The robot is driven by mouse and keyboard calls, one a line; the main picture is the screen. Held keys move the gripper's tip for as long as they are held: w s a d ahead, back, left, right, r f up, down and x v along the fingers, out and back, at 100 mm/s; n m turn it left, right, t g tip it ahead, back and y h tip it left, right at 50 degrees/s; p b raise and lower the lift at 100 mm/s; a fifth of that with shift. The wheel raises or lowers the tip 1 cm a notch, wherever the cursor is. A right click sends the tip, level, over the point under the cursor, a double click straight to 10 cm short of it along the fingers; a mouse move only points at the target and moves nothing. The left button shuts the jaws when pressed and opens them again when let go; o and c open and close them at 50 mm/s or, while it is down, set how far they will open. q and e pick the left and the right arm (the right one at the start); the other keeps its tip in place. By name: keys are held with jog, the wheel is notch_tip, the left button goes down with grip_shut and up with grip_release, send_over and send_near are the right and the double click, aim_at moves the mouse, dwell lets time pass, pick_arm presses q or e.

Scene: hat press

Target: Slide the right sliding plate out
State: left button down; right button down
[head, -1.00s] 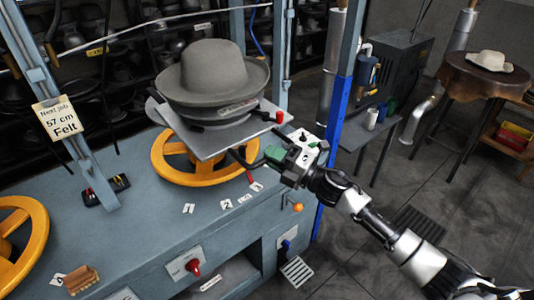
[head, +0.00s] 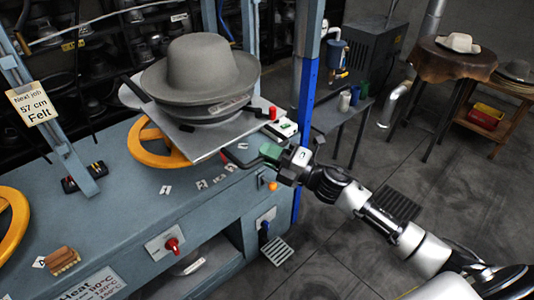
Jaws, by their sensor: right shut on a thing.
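The right sliding plate (head: 205,143) is a flat grey metal plate on the press bench, extending over the yellow handwheel (head: 152,148). A grey felt hat (head: 200,72) sits upright on a rounded form on it. My right gripper (head: 250,158), with green pads, is at the plate's front right side. It is shut on what looks like the plate's dark handle; the exact contact is small and partly hidden by the fingers. My left gripper is not in view.
A small white box (head: 283,129) with a red knob is close behind my gripper. The bench (head: 120,215) carries number cards and a wooden brush (head: 62,260). Open floor lies to the right.

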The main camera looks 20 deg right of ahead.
jog(key=shift+s+f, duration=0.1)
jog(key=shift+f, duration=0.05)
jog(key=c, duration=1.3)
grip_release()
jog(key=shift+s, duration=0.1)
jog(key=shift+o, duration=0.8)
jog(key=shift+s+d, duration=0.1)
jog(key=b+v, duration=0.4)
jog(key=v, duration=0.6)
jog(key=shift+s+d, duration=0.3)
